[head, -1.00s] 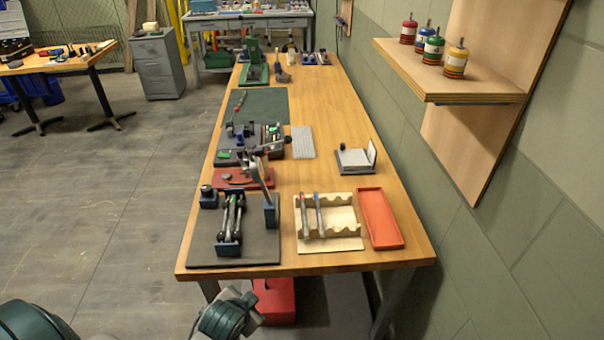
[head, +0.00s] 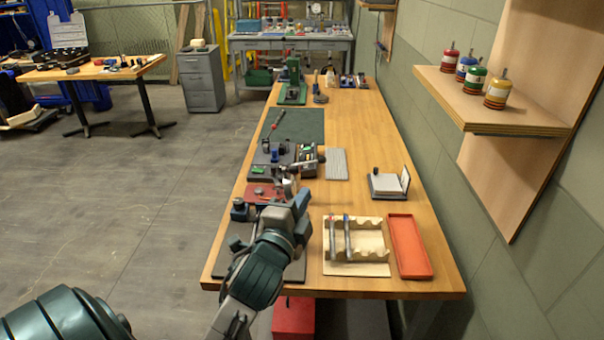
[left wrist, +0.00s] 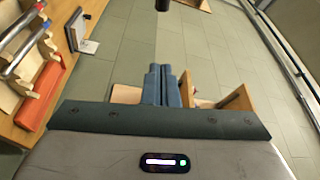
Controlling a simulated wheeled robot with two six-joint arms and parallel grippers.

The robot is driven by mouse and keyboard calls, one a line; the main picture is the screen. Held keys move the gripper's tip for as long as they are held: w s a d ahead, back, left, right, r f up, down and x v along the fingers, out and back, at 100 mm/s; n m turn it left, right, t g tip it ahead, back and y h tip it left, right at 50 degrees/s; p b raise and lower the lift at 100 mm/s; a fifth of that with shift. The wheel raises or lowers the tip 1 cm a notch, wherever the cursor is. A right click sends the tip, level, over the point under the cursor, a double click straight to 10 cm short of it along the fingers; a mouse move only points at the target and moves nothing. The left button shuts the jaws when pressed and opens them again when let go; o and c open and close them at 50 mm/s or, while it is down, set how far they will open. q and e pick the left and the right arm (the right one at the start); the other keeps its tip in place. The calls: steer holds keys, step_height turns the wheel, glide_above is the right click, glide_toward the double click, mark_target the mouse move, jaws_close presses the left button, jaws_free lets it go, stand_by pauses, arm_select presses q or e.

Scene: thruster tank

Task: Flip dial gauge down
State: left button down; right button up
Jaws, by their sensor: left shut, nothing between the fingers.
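My left gripper (head: 300,203) reaches over the near end of the long bench, its blue-grey fingers shut with nothing between them. A red plate (head: 258,193) with a small metal fixture (head: 290,187) stands just behind the gripper. This may be the dial gauge's stand, but the gauge face is too small and covered to make out. My left arm hides much of the dark mat (head: 228,262) and its tools. My right gripper is not in view.
A wooden rack (head: 365,268) with two rods and a red-orange tray (head: 408,248) lie right of the arm. A shelf (head: 500,105) with coloured canisters juts from the right wall.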

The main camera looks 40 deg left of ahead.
arm_select(q)
steer(key=shift+w, duration=0.1)
steer(key=w+a+p, duration=0.4)
steer(key=w+a, duration=0.1)
steer(key=w, duration=0.2)
steer(key=shift+w+a, duration=0.2)
steer(key=shift+a, duration=0.05)
steer(key=shift+f, duration=0.15)
stand_by(0.5)
